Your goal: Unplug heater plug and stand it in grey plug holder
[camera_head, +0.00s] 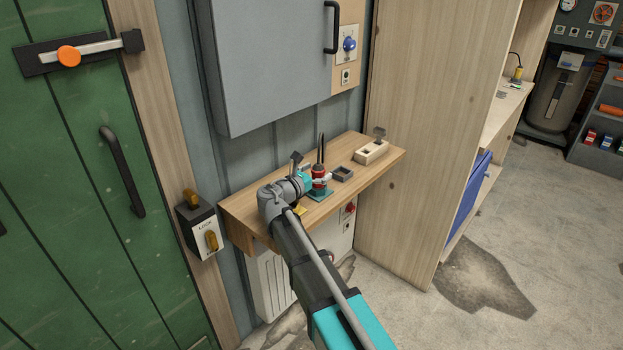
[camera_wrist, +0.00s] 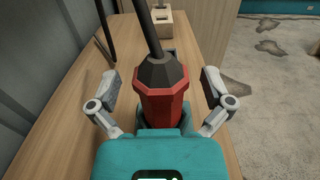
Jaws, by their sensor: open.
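The heater plug (camera_head: 319,173) has a red body, a black collar and a black cable or stem rising from it. It stands upright on a teal base (camera_head: 323,194) on the wooden shelf. In the wrist view the red plug (camera_wrist: 162,105) fills the middle. My gripper (camera_wrist: 161,80) is open, with one finger on each side of the plug and visible gaps between. In the head view my gripper (camera_head: 307,182) reaches the plug from the left. The grey plug holder (camera_head: 342,174) is a small, dark, square open box just right of the plug. It looks empty.
A pale wooden block (camera_head: 371,152) with a hole and a dark upright piece stands further right on the shelf (camera_head: 245,212). A grey cabinet (camera_head: 270,60) hangs above. A tall wooden panel (camera_head: 410,130) closes the right side. A white heater (camera_head: 275,285) is below.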

